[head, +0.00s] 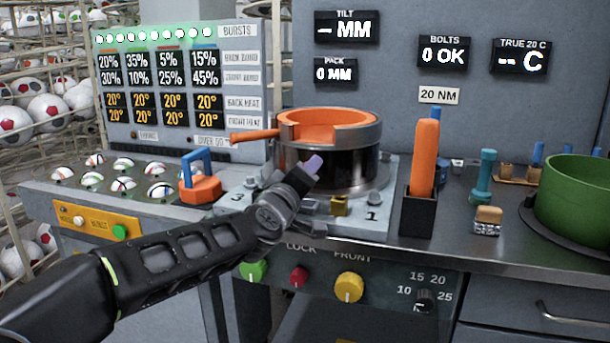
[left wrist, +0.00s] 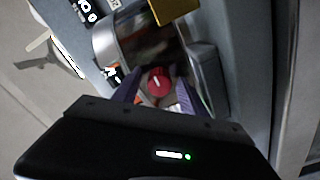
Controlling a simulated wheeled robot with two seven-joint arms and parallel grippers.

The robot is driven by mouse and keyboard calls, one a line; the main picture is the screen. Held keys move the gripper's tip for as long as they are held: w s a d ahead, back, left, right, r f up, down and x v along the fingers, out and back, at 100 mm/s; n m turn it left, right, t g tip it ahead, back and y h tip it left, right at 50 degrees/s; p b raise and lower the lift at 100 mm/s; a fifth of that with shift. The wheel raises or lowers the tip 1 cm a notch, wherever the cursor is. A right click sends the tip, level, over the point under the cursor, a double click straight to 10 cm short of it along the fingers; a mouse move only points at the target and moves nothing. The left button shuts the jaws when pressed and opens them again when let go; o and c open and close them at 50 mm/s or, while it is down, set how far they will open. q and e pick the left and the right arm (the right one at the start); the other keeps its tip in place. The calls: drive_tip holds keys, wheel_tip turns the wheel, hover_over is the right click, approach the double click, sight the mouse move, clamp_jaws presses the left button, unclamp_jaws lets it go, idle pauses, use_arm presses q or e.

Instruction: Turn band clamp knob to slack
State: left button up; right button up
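A small red knob (left wrist: 158,82) with a white pointer line shows in the left wrist view, between my left gripper's two purple fingers. In the head view this knob is hidden, apparently behind my gripper. My left gripper (head: 314,165) is at the front left of the dark cylinder (head: 325,172), which has an orange-lined ring (head: 333,125) on top. The fingers (left wrist: 156,88) are apart, one on each side of the knob; I cannot tell whether they touch it. My right gripper is not in view.
An orange handle (head: 255,135) sticks out left of the ring. An orange block with a blue handle (head: 200,185) stands left. An orange tool in a black holder (head: 425,155) and a green pot (head: 575,200) stand right. Red (head: 299,277) and yellow (head: 349,287) knobs sit on the front panel.

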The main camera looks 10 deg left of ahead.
use_arm(q)
drive_tip(key=s, duration=0.7)
drive_tip(key=shift+s+a+p, duration=0.25)
drive_tip(key=shift+s+p, duration=0.05)
drive_tip(key=shift+s, duration=0.15)
